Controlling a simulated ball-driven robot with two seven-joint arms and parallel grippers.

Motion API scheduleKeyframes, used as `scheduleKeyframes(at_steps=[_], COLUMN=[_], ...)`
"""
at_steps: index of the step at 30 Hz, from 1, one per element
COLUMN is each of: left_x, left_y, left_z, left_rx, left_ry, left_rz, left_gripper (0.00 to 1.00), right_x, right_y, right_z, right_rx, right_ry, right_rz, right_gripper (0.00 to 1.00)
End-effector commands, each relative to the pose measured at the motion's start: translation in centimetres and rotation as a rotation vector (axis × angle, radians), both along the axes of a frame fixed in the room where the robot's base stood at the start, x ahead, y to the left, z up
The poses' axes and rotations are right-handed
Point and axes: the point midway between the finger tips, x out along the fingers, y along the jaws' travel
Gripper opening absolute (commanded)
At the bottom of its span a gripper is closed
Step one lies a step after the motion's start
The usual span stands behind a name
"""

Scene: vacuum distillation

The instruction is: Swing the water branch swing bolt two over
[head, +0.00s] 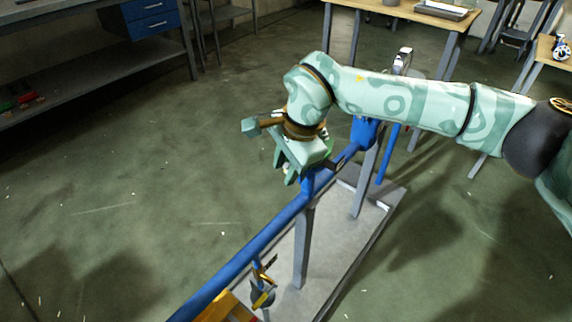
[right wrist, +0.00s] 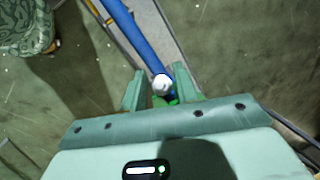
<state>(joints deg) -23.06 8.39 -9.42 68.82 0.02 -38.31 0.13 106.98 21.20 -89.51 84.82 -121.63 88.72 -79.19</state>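The blue water pipe (head: 255,248) runs diagonally over a grey stand, and it also shows in the right wrist view (right wrist: 143,43). My right gripper (head: 293,173) is over the upper part of this pipe and hides what is directly under it. In the right wrist view, its two fingers (right wrist: 160,89) are apart. A small whitish rounded piece, perhaps the swing bolt end (right wrist: 161,84), shows between them, with green and blue parts below it. I cannot tell whether a finger touches it.
The grey stand base (head: 325,262) lies on the floor under the pipe. A small valve-like part with a yellow handle (head: 264,298) hangs near the lower pipe. A workbench with blue drawers (head: 152,22) stands at the upper left. The floor left of the pipe is clear.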

Motion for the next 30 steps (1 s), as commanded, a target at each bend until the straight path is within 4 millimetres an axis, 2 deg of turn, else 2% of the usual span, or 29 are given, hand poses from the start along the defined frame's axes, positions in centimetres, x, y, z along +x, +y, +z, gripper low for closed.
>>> scheduleKeyframes(at_steps=[8, 14, 16, 18, 24, 30], left_x=[0.1, -3.7, -5.4, -6.8, -7.2, -7.8], left_y=[0.0, 0.4, 0.5, 0.4, -1.0, -1.8], left_z=[0.1, -0.3, -0.2, 0.3, 1.7, 2.5], left_rx=[-0.001, -0.011, -0.017, -0.025, -0.052, -0.067], left_ry=[-0.004, 0.029, 0.038, 0.038, 0.012, 0.003], left_rz=[0.002, 0.044, 0.070, 0.102, 0.152, 0.182], left_gripper=[0.36, 0.36, 0.36, 0.36, 0.36, 0.36], right_x=[0.0, -0.3, -0.5, -0.8, -1.6, -2.1], right_y=[0.0, -0.4, -0.7, -1.2, -2.3, -3.1], right_z=[0.3, 2.6, 4.2, 6.7, 11.9, 15.0], right_rx=[-0.001, -0.001, -0.001, 0.000, 0.000, 0.000], right_ry=[-0.002, -0.007, -0.009, -0.014, -0.010, -0.004], right_rz=[0.001, -0.001, -0.001, -0.001, 0.000, 0.000], right_gripper=[0.30, 0.30, 0.30, 0.30, 0.30, 0.30])
